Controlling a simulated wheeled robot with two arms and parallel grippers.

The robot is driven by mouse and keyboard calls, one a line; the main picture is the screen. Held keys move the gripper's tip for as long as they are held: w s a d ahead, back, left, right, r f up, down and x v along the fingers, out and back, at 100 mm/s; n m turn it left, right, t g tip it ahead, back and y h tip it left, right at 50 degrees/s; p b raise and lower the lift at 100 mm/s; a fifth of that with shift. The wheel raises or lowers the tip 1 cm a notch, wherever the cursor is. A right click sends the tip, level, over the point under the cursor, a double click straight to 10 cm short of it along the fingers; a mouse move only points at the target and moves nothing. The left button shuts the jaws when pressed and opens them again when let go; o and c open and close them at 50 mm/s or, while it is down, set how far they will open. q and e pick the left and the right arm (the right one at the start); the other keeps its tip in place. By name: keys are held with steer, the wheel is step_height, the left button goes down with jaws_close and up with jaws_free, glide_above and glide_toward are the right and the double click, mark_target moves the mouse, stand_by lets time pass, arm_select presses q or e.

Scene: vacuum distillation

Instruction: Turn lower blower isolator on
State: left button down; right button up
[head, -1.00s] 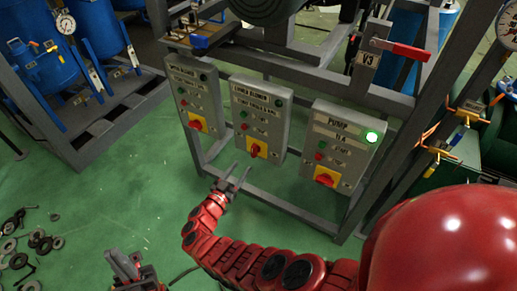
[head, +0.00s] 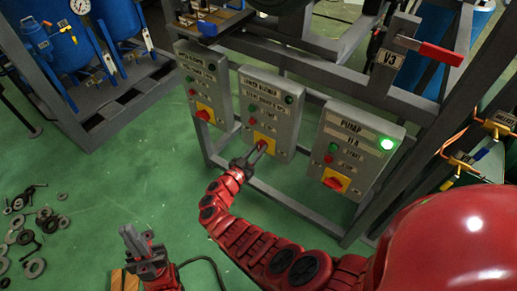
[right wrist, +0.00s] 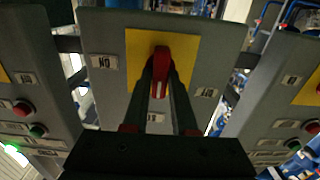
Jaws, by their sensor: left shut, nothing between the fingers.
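The lower blower panel (head: 270,122) is the middle of three grey boxes. Its isolator is a red knob on a yellow plate (head: 260,135), low on the box. The right wrist view shows the red knob (right wrist: 161,68) upright in the picture, its white mark toward the bottom, with an ON label (right wrist: 104,62) left of the plate. My right gripper (head: 262,147) is at this knob, its fingers on both sides and seemingly closed on it; they partly hide it. My left gripper (head: 130,235) is shut and empty, low at the left over the floor.
Another blower panel (head: 205,88) stands left and the pump panel (head: 350,150), with a lit green lamp (head: 388,144), right. A grey frame holds the boxes. A red-handled valve (head: 440,54) is above right. Loose washers and bolts (head: 35,225) lie on the green floor.

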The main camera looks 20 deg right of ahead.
jaws_close()
steer(key=shift+d+m, duration=0.1)
steer(key=shift+m, duration=0.6)
steer(key=m+b, duration=0.9)
steer(key=m, duration=0.2)
steer(key=m+b, duration=0.5)
steer(key=shift+s+d+f+m+b, duration=0.1)
steer(key=shift+s+f+m+b, duration=0.15)
steer(key=shift+f+m+b, duration=0.15)
steer(key=shift+r, duration=0.1)
